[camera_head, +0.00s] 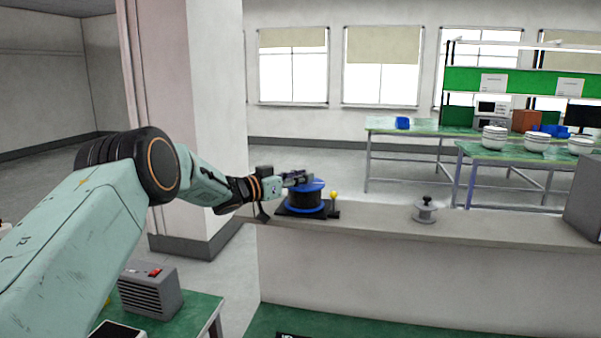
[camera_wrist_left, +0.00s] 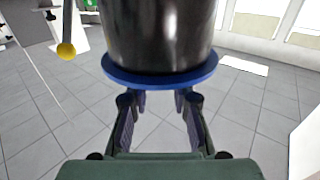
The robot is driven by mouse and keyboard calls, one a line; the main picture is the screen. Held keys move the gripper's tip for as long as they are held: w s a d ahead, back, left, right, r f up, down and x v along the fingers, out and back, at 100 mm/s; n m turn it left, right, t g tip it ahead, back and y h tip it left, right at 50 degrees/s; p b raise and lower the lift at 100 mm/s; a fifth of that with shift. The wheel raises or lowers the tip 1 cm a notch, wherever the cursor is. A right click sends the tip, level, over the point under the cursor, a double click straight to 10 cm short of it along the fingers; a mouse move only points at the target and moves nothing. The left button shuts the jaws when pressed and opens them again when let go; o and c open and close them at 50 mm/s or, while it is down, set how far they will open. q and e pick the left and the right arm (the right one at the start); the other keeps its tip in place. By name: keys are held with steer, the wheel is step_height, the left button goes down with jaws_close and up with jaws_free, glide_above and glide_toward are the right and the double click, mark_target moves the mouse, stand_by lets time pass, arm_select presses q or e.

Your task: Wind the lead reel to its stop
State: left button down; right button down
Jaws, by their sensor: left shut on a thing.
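The lead reel (camera_head: 305,200) is a black drum with blue flanges, on a dark base on the ledge. In the left wrist view the black drum and one blue flange (camera_wrist_left: 165,80) fill the top middle. A yellow ball (camera_head: 334,195) on a thin stalk stands beside the reel; it also shows in the left wrist view (camera_wrist_left: 66,49). My left gripper (camera_head: 303,180) is at the top of the reel, shut on a part of it; the flange hides the exact grip in the left wrist view. My right gripper is not in view.
A grey round piece with a black knob (camera_head: 425,213) stands on the ledge (camera_head: 375,222) to the right. A grey box (camera_head: 585,200) is at the ledge's right end. A grey unit with a red switch (camera_head: 150,290) sits lower left. The ledge between reel and knobbed piece is clear.

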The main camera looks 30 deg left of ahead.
arm_select(q)
steer(key=shift+r+m+h, duration=0.15)
steer(key=shift+m+h, duration=0.15)
steer(key=shift+h, duration=0.1)
stand_by(0.3)
steer(key=c, duration=1.2)
jaws_free()
steer(key=shift+o, duration=0.2)
steer(key=v, duration=1.2)
steer(key=shift+r, duration=0.15)
steer(key=shift+s+a, duration=0.15)
